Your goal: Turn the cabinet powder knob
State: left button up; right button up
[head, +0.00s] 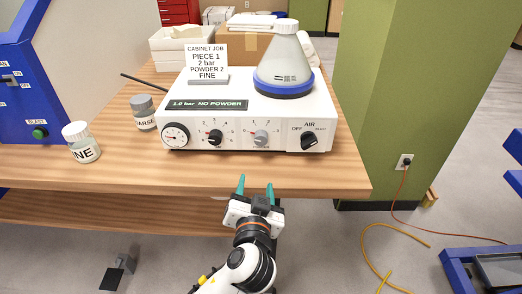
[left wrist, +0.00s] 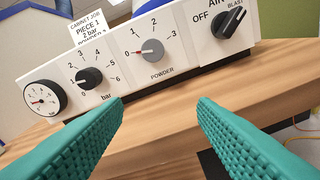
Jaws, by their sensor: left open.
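The grey powder knob (head: 261,136) is on the front of a white cabinet control box (head: 180,100). In the left wrist view the powder knob (left wrist: 152,49) has a red mark pointing left, short of the 1 on its scale. The box display (head: 207,105) reads "1.0 bar NO POWDER". A card (head: 207,62) reads "PIECE 1, 2 bar, POWDER 2, FINE". My left gripper (head: 256,188) is open and empty at the table's front edge, below and in front of the knob, touching nothing visible. The knob shows above the gap between its teal fingers (left wrist: 162,110).
A black bar knob (head: 215,137) and gauge (head: 176,136) sit left of the powder knob; a black air knob (head: 309,140) sits right. Jars marked FINE (head: 83,145) and "ARSE" (head: 144,115) stand left. A flask (head: 285,62) tops the box. The wooden table front (head: 200,175) is clear.

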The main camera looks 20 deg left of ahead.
aim_at(261, 142)
pick_arm(q)
jog(key=shift+t, duration=0.7)
jog(key=w+r, duration=0.1)
jog(key=w, duration=0.2)
jog(key=w+a+r+p, duration=0.1)
jog(key=w, duration=0.3)
jog(key=w+a+r+p, duration=0.1)
jog(key=w, duration=0.2)
jog(key=shift+w+r, duration=0.2)
jog(key=shift+r, duration=0.1)
jog(key=shift+w+a+f, duration=0.1)
jog(key=shift+w+a, duration=0.15)
jog(key=shift+w, duration=0.4)
jog(key=shift+c, duration=0.5)
jog(key=c, duration=0.9)
